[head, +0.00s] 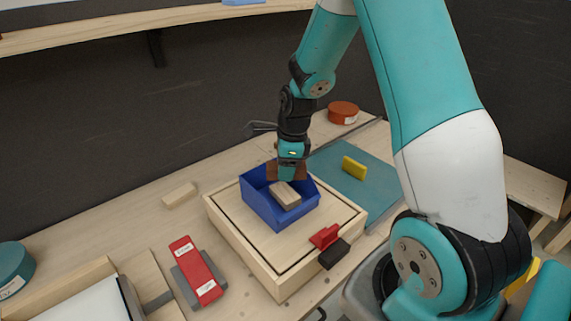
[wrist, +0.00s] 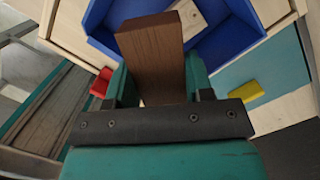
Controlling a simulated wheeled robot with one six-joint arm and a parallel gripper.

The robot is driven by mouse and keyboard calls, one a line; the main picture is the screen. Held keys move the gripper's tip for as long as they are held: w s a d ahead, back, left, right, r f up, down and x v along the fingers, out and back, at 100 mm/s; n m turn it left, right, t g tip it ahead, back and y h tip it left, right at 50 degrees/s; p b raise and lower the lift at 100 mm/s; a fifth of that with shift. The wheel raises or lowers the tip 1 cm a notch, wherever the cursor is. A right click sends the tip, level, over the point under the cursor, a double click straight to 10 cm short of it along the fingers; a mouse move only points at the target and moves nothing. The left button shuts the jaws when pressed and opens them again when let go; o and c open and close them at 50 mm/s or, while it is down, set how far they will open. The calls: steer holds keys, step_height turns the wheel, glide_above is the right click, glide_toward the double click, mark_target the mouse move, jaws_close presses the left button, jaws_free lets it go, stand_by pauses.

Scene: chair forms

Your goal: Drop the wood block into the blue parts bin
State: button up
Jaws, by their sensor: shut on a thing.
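My gripper (head: 288,170) is shut on a dark brown wood block (wrist: 153,55), which juts out between its fingers in the wrist view. In the head view the brown block shows at the back of the blue parts bin (head: 265,207), partly hidden by the gripper. In the wrist view the bin (wrist: 250,40) lies beyond the block's far end. I cannot tell whether the block touches the bin's rim. A lighter wood block (head: 285,194) lies inside the bin. The bin stands on a pale wooden box with a lid (head: 240,226).
A red clamp (head: 326,237) sits at the box's edge. Another pale block (head: 179,195), a red and grey tool (head: 198,271) and a teal mat (head: 385,184) with a yellow block (head: 354,168) are on the bench. A red-brown round tin (head: 343,113) stands behind.

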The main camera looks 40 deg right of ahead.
step_height(320, 180, down, 2)
steer(key=shift+f+b, duration=0.15)
steer(key=shift+b, duration=0.45)
steer(key=o, duration=1)
step_height(320, 180, up, 17)
steer(key=s+d+b, duration=0.1)
steer(key=d, duration=0.1)
steer(key=shift+s+r+b, duration=0.2)
steer(key=shift+s+b, duration=0.1)
